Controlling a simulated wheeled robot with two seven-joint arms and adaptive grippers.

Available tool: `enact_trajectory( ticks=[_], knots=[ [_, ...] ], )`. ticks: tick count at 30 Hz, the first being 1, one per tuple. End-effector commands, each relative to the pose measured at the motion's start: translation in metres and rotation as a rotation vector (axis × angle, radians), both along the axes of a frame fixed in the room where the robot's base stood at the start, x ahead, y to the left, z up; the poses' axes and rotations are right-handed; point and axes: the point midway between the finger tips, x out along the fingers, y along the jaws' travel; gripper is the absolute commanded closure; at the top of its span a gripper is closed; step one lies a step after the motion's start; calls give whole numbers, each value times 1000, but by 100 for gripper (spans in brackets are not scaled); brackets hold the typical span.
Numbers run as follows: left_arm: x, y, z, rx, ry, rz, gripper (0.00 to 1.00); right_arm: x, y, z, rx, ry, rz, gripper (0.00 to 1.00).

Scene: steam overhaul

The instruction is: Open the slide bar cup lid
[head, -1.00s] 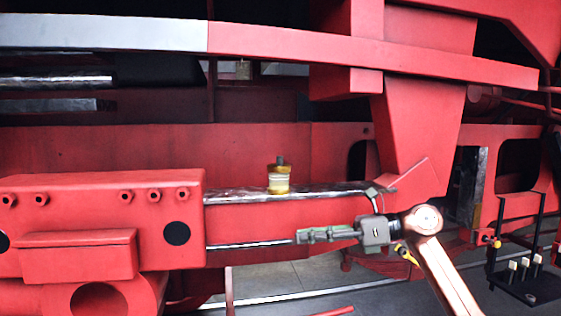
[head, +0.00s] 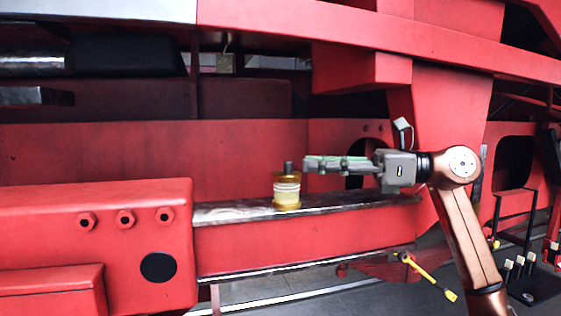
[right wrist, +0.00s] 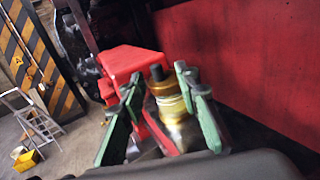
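The slide bar cup (head: 287,192) is a small brass and pale cup standing upright on the steel-topped slide bar (head: 340,202). Its lid (head: 287,176) is on top, with a dark knob (head: 288,167) at the centre. My right gripper (head: 308,164) comes in from the right at knob height, its fingertips just right of the knob. In the right wrist view the cup (right wrist: 170,100) is ahead, between the green-edged fingers (right wrist: 157,82), which are apart with nothing held. Whether a fingertip touches the cup cannot be told. My left gripper is not in view.
A red block with nuts (head: 95,235) is left of the bar. A red frame wall (head: 240,150) stands behind the cup, and a red beam (head: 380,35) crosses above. A yellow-handled tool (head: 430,277) shows below right. Space above the cup is clear.

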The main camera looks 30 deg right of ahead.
Motion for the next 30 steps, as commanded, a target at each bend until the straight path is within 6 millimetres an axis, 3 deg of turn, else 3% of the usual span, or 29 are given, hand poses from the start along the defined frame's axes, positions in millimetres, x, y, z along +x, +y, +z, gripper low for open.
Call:
enact_trajectory(
  ticks=[9,15,19,23,30],
  knots=[
    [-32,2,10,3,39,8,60,30,36,1,0,1,-1,71],
    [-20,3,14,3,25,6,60,41,49,1,0,0,0,71],
    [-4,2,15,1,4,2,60,42,51,0,0,0,0,71],
    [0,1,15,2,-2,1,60,43,51,0,0,0,1,71],
    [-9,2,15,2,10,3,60,43,51,0,0,0,1,85]
  ],
)
